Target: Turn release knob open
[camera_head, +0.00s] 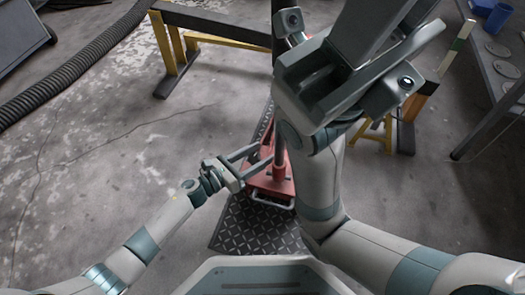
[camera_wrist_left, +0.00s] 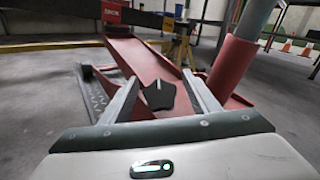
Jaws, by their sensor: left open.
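A red floor jack (camera_head: 270,187) stands on a dark tread plate, with its upright handle post (camera_head: 279,130) rising from it. In the left wrist view, a small black release knob (camera_wrist_left: 160,96) with a pointed outline shows in front of the red jack frame (camera_wrist_left: 140,58). My left gripper (camera_head: 262,155) is open beside the post. Its fingers (camera_wrist_left: 162,84) appear on either side of the knob in the wrist view; I cannot tell whether they touch it. The knob cannot be made out in the head view. My right gripper (camera_head: 365,80) is high and close to the head camera, its jaws unclear.
A yellow-and-black stand (camera_head: 175,50) is behind the jack, and another yellow support (camera_head: 380,130) is at the right. A ribbed hose (camera_head: 75,70) lies at the left. A shelf (camera_head: 485,65) with round plates stands at the far right. The left floor is mostly clear.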

